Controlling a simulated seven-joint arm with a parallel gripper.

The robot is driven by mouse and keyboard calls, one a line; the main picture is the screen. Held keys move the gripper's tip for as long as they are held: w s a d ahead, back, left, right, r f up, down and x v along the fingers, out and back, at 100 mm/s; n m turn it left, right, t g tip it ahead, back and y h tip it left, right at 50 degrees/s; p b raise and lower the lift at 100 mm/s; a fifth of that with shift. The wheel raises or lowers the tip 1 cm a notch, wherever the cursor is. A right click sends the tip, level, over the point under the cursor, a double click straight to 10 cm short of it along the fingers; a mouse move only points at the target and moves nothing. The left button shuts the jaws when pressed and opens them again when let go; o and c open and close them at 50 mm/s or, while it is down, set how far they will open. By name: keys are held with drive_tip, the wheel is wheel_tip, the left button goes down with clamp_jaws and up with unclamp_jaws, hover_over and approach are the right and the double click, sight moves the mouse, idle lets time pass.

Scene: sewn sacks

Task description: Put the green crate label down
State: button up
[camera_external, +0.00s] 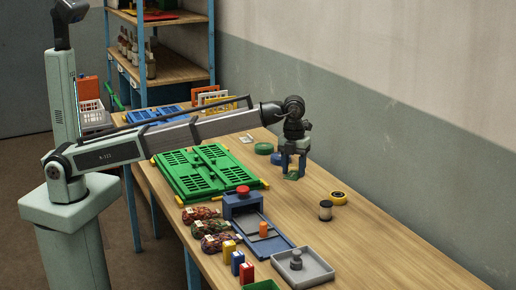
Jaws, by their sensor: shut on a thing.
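My gripper (293,172) points down over the right part of the wooden table, beyond the green folded crate. It is shut on a small flat green piece, which looks like the green crate label (291,176). The label shows just below and between the fingertips. I cannot tell whether it touches the table or hangs a little above it. Part of it is hidden by the fingers.
A green folded crate (208,172) lies left of my gripper. Tape rolls (264,148) lie behind; a yellow roll (337,198) and dark spool (325,210) lie in front. A blue device (241,204), filled net sacks (201,215) and grey tray (318,271) stand nearer.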

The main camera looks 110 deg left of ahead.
sight(283, 206)
drive_tip(key=shift+s+d+f, duration=0.1)
drive_tip(key=shift+s+d, duration=0.2)
drive_tip(key=shift+s, duration=0.25)
drive_tip(key=shift+s+d+f, duration=0.1)
drive_tip(key=shift+s+d, duration=0.2)
drive_tip(key=shift+s, duration=0.2)
drive_tip(key=shift+n, duration=0.5)
drive_tip(key=shift+s+d+f, duration=0.1)
drive_tip(key=shift+s+f, duration=0.1)
drive_tip(key=shift+f, duration=2.35)
drive_tip(key=shift+s+f, duration=0.15)
drive_tip(key=shift+f, duration=2.4)
drive_tip(key=shift+f, duration=0.15)
drive_tip(key=o, duration=1)
wheel_tip(283, 206, up, 12)
drive_tip(key=shift+r, duration=0.2)
drive_tip(key=shift+o, duration=0.2)
